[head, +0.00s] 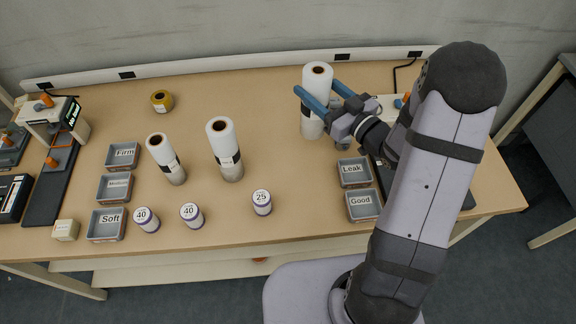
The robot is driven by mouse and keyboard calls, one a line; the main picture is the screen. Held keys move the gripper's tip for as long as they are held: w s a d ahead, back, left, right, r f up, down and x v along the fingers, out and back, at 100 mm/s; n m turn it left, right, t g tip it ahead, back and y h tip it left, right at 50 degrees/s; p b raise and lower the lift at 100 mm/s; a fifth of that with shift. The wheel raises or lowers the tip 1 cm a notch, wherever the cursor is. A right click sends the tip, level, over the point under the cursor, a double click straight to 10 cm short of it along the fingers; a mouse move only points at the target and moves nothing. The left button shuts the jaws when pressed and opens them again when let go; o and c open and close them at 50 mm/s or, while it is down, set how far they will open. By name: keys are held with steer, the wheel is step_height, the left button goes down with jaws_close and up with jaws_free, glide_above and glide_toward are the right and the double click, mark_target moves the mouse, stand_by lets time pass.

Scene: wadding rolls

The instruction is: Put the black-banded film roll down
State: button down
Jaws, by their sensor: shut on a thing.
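My gripper (322,90) is at the back right of the table, with its blue fingers on either side of a tall white film roll (317,84). It is shut on this roll, which is upright. A dark band shows low on the roll, partly behind the near finger. I cannot tell whether its base touches the table. A second white roll (161,148) with a black band stands at the left middle. A third white roll (221,139) with a pale label stands to the right of that one.
Trays marked Firm (122,167), Medium and Soft line the left; Leak (355,182) and Good (364,217) trays sit in front of my gripper. Several small numbered cylinders (191,222) stand along the front. A yellow tape roll (161,110) lies at the back. The table (270,130) is clear left of the held roll.

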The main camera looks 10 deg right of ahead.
steer(key=s+a+r+n+g+y, duration=0.3)
steer(key=s+a+n+g+y, duration=0.1)
steer(key=s+a, duration=0.3)
steer(key=shift+s+a+r+y, duration=0.3)
steer(key=shift+s+a+r, duration=0.05)
steer(key=shift+a+r, duration=0.1)
steer(key=shift+f, duration=0.15)
steer(key=shift+f, duration=5.05)
